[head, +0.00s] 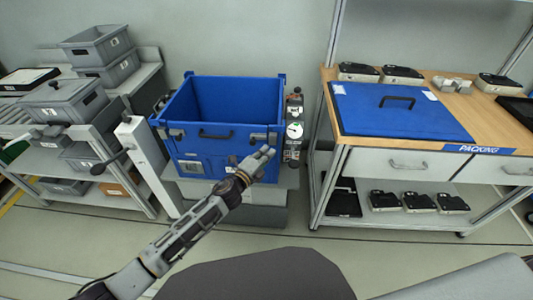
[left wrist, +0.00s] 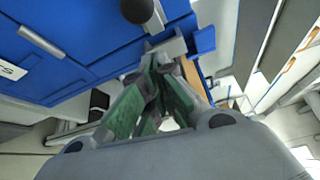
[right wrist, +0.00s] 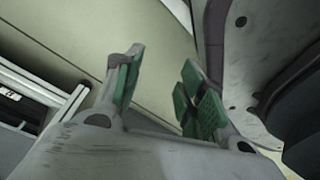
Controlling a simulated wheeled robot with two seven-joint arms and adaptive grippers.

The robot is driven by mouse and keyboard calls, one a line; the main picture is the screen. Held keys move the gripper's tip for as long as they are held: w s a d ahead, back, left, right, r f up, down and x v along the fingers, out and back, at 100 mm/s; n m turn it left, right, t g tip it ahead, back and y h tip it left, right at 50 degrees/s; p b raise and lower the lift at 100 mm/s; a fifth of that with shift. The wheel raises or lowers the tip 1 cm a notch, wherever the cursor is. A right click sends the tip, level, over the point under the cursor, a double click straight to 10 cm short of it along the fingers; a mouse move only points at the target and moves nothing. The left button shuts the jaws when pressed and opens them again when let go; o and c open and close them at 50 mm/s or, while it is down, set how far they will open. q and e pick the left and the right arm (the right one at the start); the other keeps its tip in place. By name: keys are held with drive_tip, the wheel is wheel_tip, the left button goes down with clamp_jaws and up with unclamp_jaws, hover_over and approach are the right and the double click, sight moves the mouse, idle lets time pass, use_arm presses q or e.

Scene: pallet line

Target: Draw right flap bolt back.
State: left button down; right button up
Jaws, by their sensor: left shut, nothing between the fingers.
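The blue box (head: 204,151) stands open-topped, its front wall toward me. The right flap bolt (head: 258,136) is a small grey fitting near the front wall's right end. In the left wrist view a black round knob (left wrist: 137,10) and a grey metal bracket (left wrist: 170,48) show close up on the blue wall. My left gripper (head: 268,151) is shut and empty, just in front of and below the bolt. In the left wrist view its green-padded fingers (left wrist: 156,62) meet at the bracket; contact cannot be told. My right gripper (right wrist: 163,65) is open and empty, away from the box.
A panel with gauges (head: 294,130) stands close to the box's right. The packing bench (head: 490,135) with a blue lid (head: 400,115) is farther right. A grey post (head: 145,160) and shelves with grey bins (head: 65,102) are on the left.

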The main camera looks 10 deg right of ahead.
use_arm(q)
drive_tip(key=v, duration=1)
drive_tip(key=shift+s+d+p, duration=0.2)
drive_tip(key=shift+d+p, duration=0.1)
drive_tip(key=shift+p, duration=0.05)
use_arm(e)
drive_tip(key=shift+s+d+f, duration=0.15)
drive_tip(key=shift+s+d, duration=0.5)
drive_tip(key=shift+d, duration=0.15)
drive_tip(key=shift+w+d, duration=0.15)
drive_tip(key=shift+w, duration=0.05)
